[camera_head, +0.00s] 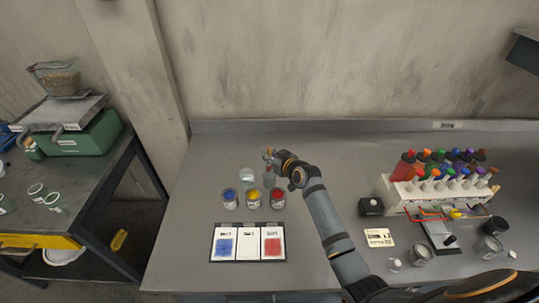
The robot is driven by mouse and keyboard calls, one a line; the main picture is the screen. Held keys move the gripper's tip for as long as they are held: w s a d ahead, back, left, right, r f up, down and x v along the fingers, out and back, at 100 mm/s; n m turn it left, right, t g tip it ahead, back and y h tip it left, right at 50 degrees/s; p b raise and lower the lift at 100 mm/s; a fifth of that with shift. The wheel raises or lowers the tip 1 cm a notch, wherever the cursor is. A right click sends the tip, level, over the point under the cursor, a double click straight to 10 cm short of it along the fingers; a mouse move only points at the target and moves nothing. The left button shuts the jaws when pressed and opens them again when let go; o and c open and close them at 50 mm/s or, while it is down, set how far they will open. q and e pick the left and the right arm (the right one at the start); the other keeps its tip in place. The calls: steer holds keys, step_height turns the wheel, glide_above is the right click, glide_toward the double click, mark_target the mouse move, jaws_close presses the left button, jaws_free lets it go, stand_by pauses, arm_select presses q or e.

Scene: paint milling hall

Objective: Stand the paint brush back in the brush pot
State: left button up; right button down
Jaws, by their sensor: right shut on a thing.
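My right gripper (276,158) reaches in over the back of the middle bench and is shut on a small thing. That thing is probably the paint brush, but it is too small and too covered by the gripper to tell. A small grey pot (269,179), possibly the brush pot, stands just below the gripper. Whether the held thing is inside this pot or above it, I cannot tell. A pale clear jar (246,174) stands just left of the pot. My left gripper is not in view.
Blue (230,199), yellow (253,199) and red (277,199) paint jars stand in front of the pot. A card tray (248,259) lies nearer. A rack of bottles (436,194) stands right. Bare bench lies left of the jars. A green scale (84,138) stands far left.

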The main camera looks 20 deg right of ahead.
mark_target(270, 167)
step_height(270, 167, down, 2)
steer(key=shift+f+b, duration=0.1)
steer(key=shift+b, duration=0.55)
steer(key=shift+f+b, duration=1.65)
steer(key=shift+f, duration=0.3)
steer(key=c, duration=1.2)
jaws_free()
steer(key=v, duration=1.2)
